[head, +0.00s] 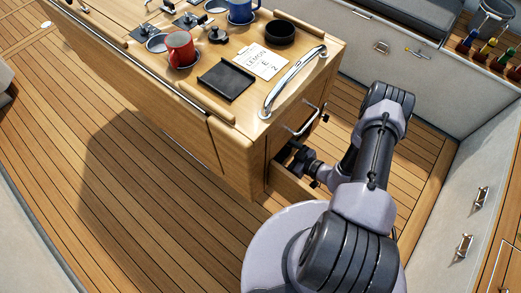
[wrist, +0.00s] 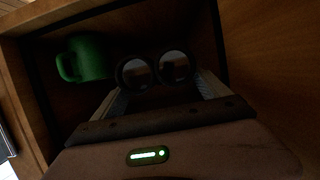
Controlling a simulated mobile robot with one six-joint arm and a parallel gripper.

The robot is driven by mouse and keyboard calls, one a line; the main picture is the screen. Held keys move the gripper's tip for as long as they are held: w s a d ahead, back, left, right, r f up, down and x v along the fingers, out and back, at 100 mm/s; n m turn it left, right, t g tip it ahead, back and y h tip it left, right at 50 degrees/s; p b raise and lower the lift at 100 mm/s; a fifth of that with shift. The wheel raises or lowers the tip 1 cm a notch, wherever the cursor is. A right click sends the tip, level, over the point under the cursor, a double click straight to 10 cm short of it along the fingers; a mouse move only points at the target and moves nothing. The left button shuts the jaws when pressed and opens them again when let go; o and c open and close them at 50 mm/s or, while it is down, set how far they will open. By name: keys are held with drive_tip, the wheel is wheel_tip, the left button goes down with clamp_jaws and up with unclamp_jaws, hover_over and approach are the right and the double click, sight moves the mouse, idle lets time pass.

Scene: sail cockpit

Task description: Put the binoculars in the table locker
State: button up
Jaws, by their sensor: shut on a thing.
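The binoculars (wrist: 155,71) show in the wrist view as two round lenses side by side. They are between the fingers of my gripper (wrist: 160,88), which is shut on them. The gripper is inside the table locker (wrist: 265,60), a dark wooden compartment. Its opening (head: 287,185) is low in the end of the table in the head view, where my arm reaches in. The binoculars are hidden in the head view. Whether they touch the locker floor cannot be told.
A green mug (wrist: 85,60) stands in the locker, left of the binoculars. The tabletop above holds a red mug (head: 181,49), a blue mug (head: 241,12), a black tray (head: 226,81) and a card (head: 261,62). A metal rail (head: 292,82) edges the table end. The floor (head: 120,150) is clear.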

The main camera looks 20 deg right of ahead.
drive_tip(key=w+a+b, duration=0.1)
drive_tip(key=w+a, duration=0.4)
drive_tip(key=shift+w+b, duration=0.35)
drive_tip(key=shift+w+a+f+b, duration=0.15)
drive_tip(key=shift+f+b, duration=0.35)
drive_tip(key=shift+f, duration=0.4)
wheel_tip(320, 180, down, 6)
drive_tip(key=b, duration=0.3)
drive_tip(key=shift+w+a+r+b, duration=0.1)
drive_tip(key=shift+r+b, duration=0.05)
drive_tip(key=shift+b, duration=0.25)
drive_tip(key=shift+r, duration=0.3)
drive_tip(key=o, duration=1.8)
drive_tip(key=shift+f, duration=0.15)
drive_tip(key=shift+r+p, duration=0.25)
drive_tip(key=shift+p, duration=0.15)
drive_tip(key=p+v, duration=0.4)
drive_tip(key=v, duration=0.8)
drive_tip(key=shift+f, duration=0.15)
